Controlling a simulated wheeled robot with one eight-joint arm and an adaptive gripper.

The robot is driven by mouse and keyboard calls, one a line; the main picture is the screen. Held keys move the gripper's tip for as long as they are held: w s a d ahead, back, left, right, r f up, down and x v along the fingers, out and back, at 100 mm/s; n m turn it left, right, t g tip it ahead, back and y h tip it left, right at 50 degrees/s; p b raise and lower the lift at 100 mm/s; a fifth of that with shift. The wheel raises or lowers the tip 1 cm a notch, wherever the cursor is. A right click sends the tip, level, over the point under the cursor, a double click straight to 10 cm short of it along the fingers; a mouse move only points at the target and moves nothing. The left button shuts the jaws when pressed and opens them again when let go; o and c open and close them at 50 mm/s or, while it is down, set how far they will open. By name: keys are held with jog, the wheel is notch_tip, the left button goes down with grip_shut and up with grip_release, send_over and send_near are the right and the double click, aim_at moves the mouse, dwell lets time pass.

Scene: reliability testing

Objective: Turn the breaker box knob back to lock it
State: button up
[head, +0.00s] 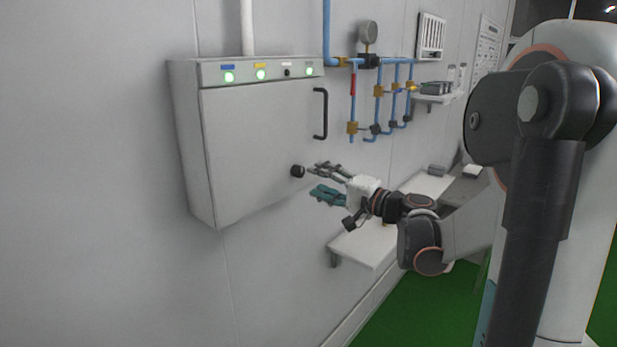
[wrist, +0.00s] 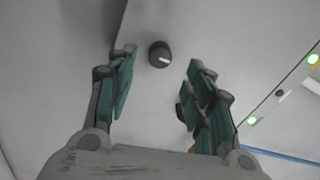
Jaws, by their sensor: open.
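The breaker box (head: 250,150) is a grey wall cabinet with its door closed and a black bar handle (head: 321,113) on the right side. Its black round knob (head: 297,171) sits low on the door near the right edge. In the wrist view the knob (wrist: 160,54) shows a white mark pointing to the right and slightly down. My gripper (head: 318,181) is open and empty, just right of the knob and apart from it. In the wrist view the two teal-padded fingers (wrist: 158,84) stand on either side, with the knob beyond their tips, roughly between them.
Green lights (head: 229,77) glow along the box's top strip. Blue pipes with valves (head: 378,91) and a gauge (head: 368,32) are on the wall to the right. A white shelf (head: 362,244) is below my gripper. The wall left of the box is bare.

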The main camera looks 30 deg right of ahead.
jog(key=v, duration=0.5)
jog(key=shift+s+d, duration=0.15)
jog(key=shift+s, duration=0.2)
